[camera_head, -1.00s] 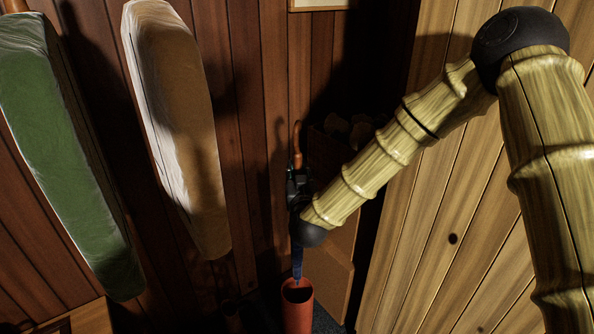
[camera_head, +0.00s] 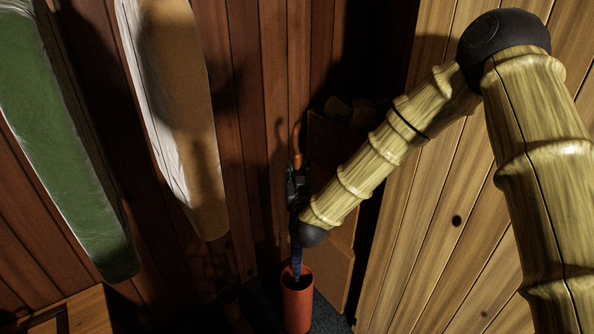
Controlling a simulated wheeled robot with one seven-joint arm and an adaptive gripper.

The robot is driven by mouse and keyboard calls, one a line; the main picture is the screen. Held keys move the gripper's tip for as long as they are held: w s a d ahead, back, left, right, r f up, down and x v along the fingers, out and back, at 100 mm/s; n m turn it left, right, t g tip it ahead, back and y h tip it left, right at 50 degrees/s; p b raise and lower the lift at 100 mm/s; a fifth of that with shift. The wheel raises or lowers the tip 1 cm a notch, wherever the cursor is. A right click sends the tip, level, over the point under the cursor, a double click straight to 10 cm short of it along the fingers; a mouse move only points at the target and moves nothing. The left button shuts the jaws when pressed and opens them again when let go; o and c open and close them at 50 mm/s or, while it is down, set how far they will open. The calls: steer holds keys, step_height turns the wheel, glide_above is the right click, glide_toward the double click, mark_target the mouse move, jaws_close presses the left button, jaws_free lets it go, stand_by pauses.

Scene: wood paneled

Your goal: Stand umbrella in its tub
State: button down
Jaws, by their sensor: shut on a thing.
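The umbrella (camera_head: 297,260) is dark blue with a brown curved wooden handle, and it is held nearly upright. Its lower end is at the mouth of the tub (camera_head: 297,308), an orange-red cylinder standing on the dark floor. The tip seems to be inside the rim, but its depth is hidden by the tub wall. My gripper (camera_head: 297,190) is shut on the umbrella just below the handle, above the tub. The fingers are dark and partly hidden by my wrist.
Green (camera_head: 60,150) and tan-and-white (camera_head: 178,110) padded objects hang at the left by the panelled wall. A wooden piece (camera_head: 75,315) is at the lower left. A brown box-like unit (camera_head: 330,265) stands right behind the tub. A light plank wall (camera_head: 470,230) fills the right.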

step_height(320, 180, down, 17)
steer(key=b, duration=0.8)
steer(key=shift+r, duration=0.15)
stand_by(1.2)
stand_by(0.4)
steer(key=c, duration=1.2)
jaws_free()
steer(key=shift+o, duration=0.2)
steer(key=s+d, duration=0.1)
steer(key=s, duration=1.1)
steer(key=shift+d, duration=0.15)
